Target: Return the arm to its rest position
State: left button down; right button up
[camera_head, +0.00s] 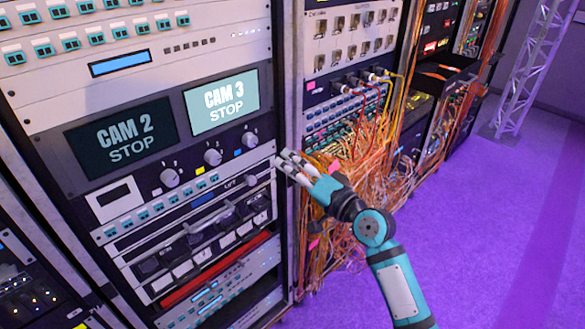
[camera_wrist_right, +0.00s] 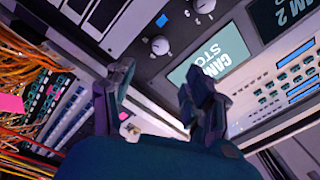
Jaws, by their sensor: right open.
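My right arm comes in from the lower right in the head view. Its gripper (camera_head: 291,163) is beside the rack's vertical edge, in front of the gap between the control rack and the cable bundle. In the right wrist view the two fingers (camera_wrist_right: 158,85) stand apart with nothing between them, and the rack panel shows beyond. I cannot tell from these views whether a fingertip touches the rack. My left gripper is not in view.
The rack (camera_head: 150,195) holds a dark CAM 2 STOP screen (camera_head: 121,138), a lit CAM 3 STOP screen (camera_head: 221,99), and knobs (camera_head: 213,157). Orange cables (camera_head: 350,190) hang loose right of it. A truss (camera_head: 527,70) stands far right. The purple floor (camera_head: 480,230) is clear.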

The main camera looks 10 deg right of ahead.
dwell(0.3)
jog(key=s+d+f+g+h, duration=0.1)
jog(key=d+f+h, duration=0.15)
jog(key=f, duration=0.95)
jog(key=d+f+g+h, duration=0.2)
jog(key=f+h, duration=0.1)
jog(key=f, duration=1)
jog(key=s+d+f+g+h, duration=0.15)
jog(key=s+f, duration=0.25)
jog(key=f, duration=0.4)
jog(key=s+d+f+g+h, duration=0.1)
jog(key=s+d+f, duration=0.1)
jog(key=s+f, duration=0.5)
jog(key=s+d+f+n+g+h, duration=0.1)
jog(key=s+d+f+n+g, duration=0.2)
jog(key=s+f, duration=1)
jog(key=s+d+f+n+g+h, duration=0.1)
jog(key=s+d+f+n+g, duration=0.15)
jog(key=s+f, duration=1)
jog(key=s+d+f+n+g+h, duration=0.1)
jog(key=s+d+g, duration=0.1)
jog(key=s, duration=1.4)
jog(key=shift+d+n+g, duration=0.2)
jog(key=shift+n+g, duration=0.15)
jog(key=shift+g, duration=0.05)
